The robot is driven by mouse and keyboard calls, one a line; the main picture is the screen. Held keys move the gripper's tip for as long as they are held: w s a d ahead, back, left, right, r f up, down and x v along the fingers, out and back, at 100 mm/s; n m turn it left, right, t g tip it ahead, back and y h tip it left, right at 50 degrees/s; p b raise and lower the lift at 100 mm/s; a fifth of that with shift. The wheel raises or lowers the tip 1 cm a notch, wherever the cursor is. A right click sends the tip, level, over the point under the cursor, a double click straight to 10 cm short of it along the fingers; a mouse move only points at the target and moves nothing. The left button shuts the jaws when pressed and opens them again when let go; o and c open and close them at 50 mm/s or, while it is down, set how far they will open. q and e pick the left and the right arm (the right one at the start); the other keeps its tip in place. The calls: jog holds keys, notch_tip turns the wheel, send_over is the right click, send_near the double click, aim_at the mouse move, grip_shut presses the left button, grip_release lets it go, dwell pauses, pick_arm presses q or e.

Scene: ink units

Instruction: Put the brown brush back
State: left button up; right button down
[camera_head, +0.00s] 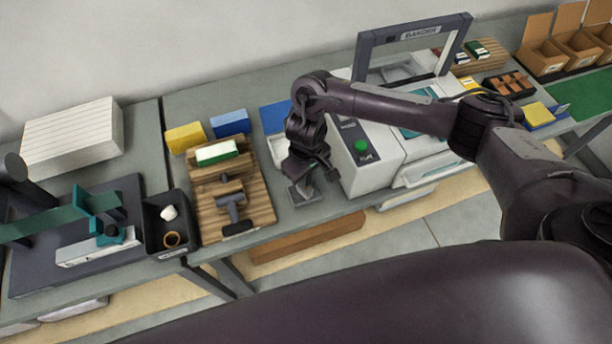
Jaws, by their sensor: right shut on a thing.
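My right gripper (303,192) hangs pointing down over the grey table strip between the wooden tool tray and the white machine. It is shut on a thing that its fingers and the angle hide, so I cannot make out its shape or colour. The wooden tray (262,203) lies just left of the gripper. On it lie a green and white block (217,153) and a dark T-shaped tool (232,205) with a brown part above it. I cannot clearly identify a brown brush. My left gripper is out of view.
A white machine (374,160) with a green button stands right of the gripper. Yellow (186,137) and blue (230,123) blocks stand behind the tray. A black bin (171,226) with small parts is to its left. The table's front edge is close.

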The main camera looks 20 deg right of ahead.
jog(key=shift+f, duration=0.15)
jog(key=c, duration=1.3)
grip_release()
notch_tip(320, 180, up, 12)
jog(key=p, duration=0.2)
jog(key=shift+r+p, duration=0.2)
jog(key=shift+p, duration=0.2)
